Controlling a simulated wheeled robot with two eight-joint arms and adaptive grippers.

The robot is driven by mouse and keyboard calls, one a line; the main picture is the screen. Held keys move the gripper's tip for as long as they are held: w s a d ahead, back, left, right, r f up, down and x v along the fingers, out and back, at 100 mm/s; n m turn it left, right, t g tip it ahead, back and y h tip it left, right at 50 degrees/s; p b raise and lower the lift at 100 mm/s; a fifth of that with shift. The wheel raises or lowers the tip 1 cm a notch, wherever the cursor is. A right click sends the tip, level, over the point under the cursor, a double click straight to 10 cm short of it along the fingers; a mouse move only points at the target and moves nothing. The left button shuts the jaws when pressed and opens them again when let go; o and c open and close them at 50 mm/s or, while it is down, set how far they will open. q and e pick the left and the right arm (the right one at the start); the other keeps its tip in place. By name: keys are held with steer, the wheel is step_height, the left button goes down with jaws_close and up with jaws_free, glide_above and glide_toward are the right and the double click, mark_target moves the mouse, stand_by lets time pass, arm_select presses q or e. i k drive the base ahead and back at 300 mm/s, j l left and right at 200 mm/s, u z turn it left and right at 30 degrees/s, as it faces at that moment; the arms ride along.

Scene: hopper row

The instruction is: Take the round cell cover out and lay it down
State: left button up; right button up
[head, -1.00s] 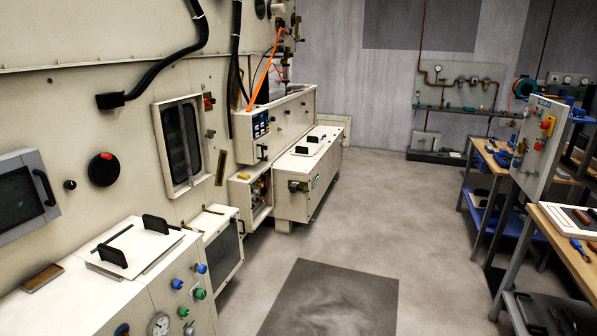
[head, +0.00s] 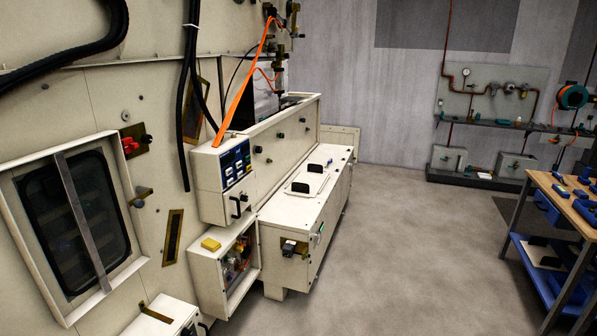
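I cannot make out a round cell cover in the head view. A cream machine cabinet (head: 296,215) stands in the middle, and a pale rectangular lid (head: 308,184) with two black handles lies on its top. Further back, an open-topped section (head: 290,104) of the machine holds a vertical metal device, and its inside is mostly hidden by the front wall. Neither of my grippers is in view.
A windowed door (head: 82,222) is at the left. A small open box (head: 235,268) with wiring juts out below a control panel (head: 236,165). A workbench (head: 565,205) with blue items stands at the right. The grey floor (head: 400,250) between is clear.

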mark_target(290, 207)
steer(key=i+l+u, duration=0.2)
steer(key=i, duration=0.3)
steer(key=i+u, duration=0.2)
steer(key=i, duration=0.3)
steer(key=i+l, duration=0.3)
steer(key=i, duration=0.15)
steer(key=i+l, duration=0.3)
steer(key=i, duration=0.15)
